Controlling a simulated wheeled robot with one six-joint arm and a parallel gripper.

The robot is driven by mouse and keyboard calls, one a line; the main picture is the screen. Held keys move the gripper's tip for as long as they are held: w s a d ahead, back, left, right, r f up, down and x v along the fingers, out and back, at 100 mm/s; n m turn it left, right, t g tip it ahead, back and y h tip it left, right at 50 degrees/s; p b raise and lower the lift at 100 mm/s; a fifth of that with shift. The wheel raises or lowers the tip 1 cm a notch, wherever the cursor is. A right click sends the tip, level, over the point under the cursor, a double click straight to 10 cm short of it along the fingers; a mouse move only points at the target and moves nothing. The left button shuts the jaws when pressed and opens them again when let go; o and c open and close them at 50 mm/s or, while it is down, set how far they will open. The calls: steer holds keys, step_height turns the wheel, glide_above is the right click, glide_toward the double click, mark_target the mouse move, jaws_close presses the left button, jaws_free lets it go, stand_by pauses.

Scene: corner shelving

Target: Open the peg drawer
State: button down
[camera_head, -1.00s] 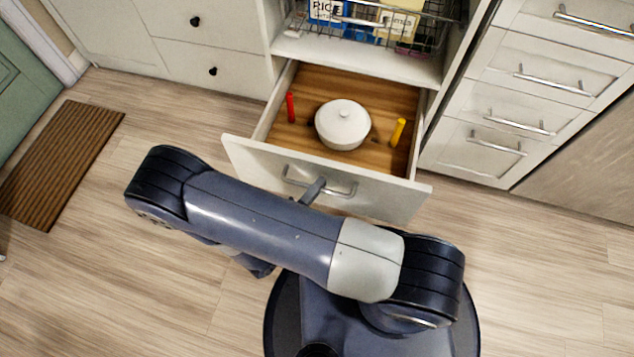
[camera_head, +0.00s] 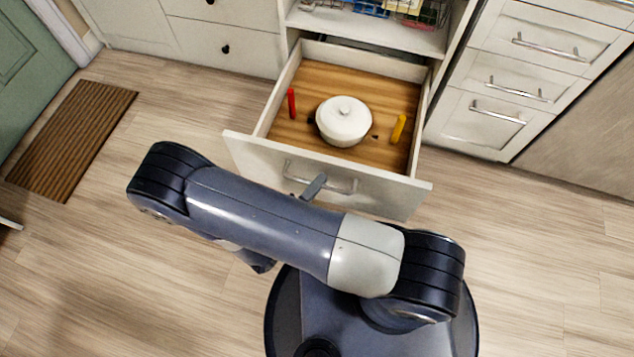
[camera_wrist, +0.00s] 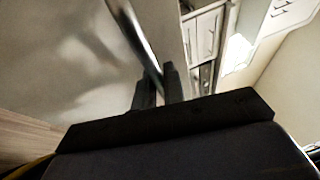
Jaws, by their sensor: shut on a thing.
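The peg drawer (camera_head: 282,157) is pulled out from the cabinet, its wooden floor and back panel in view. A white lidded pot (camera_head: 343,122) stands inside, with a red peg (camera_head: 292,103) to its left and a yellow peg (camera_head: 398,129) to its right. My gripper (camera_head: 314,187) is at the metal handle (camera_head: 340,187) on the drawer front. In the wrist view my gripper (camera_wrist: 160,88) is shut on the bar of the handle (camera_wrist: 132,35). My arm hides part of the floor below the drawer front.
Closed drawers with bar handles (camera_head: 500,115) stand on the right. Closed drawers with dark knobs (camera_head: 225,50) stand at the left. A wire basket (camera_head: 405,10) sits on the shelf above. A brown mat (camera_head: 75,140) lies on the left floor.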

steer(key=c, duration=1.5)
jaws_free()
steer(key=shift+a, duration=0.1)
steer(key=p+v, duration=0.1)
steer(key=v, duration=0.9)
steer(key=shift+s+a+f, duration=0.15)
steer(key=shift+s+a, duration=0.05)
steer(key=shift+s, duration=0.1)
steer(key=b+x, duration=0.1)
steer(key=x, duration=1)
steer(key=shift+w, duration=0.2)
